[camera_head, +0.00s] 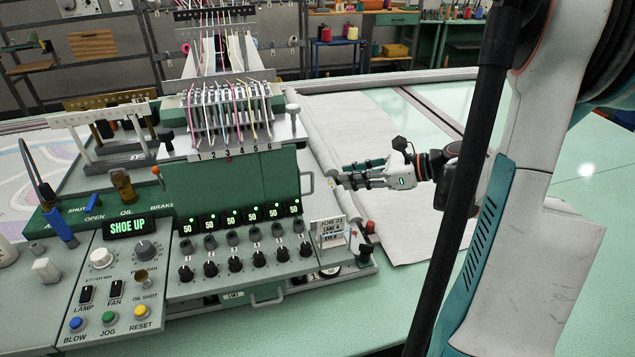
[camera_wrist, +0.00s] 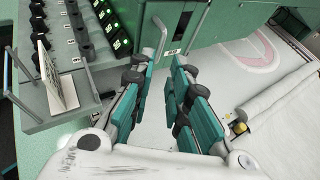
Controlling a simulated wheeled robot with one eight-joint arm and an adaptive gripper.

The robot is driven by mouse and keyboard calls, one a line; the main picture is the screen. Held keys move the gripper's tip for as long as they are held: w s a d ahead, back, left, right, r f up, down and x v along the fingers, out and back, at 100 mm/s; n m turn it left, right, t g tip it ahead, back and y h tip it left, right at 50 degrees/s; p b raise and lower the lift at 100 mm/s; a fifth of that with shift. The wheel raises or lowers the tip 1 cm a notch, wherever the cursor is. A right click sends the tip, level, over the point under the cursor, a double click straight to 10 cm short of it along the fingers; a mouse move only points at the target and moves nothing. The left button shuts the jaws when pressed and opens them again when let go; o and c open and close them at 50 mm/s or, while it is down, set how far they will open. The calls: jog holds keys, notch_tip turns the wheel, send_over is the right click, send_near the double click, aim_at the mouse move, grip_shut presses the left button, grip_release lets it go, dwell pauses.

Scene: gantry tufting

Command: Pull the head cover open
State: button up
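The head cover (camera_head: 230,185) is the green front panel of the machine head, and it looks shut. A pale handle (camera_head: 307,184) stands upright on its right side. In the wrist view the cover (camera_wrist: 205,28) is at the top, with the handle (camera_wrist: 161,38) at its left part. My gripper (camera_head: 336,179) is just right of the handle, pointing left toward it. In the wrist view my gripper (camera_wrist: 160,72) has its fingers spread with an empty gap between them. The handle lies just beyond the fingertips, roughly in line with the gap. Contact with it cannot be made out.
A panel of knobs and lit "50" displays (camera_head: 240,220) juts out below the cover. A small sign (camera_head: 328,232) and red button (camera_head: 369,227) stand below my gripper. A white fabric roll (camera_head: 318,140) lies behind. Threads and needle bars rise above the cover.

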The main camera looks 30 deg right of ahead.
jog(key=b+x, duration=0.2)
jog(key=x, duration=0.8)
jog(key=shift+f, duration=0.1)
grip_shut()
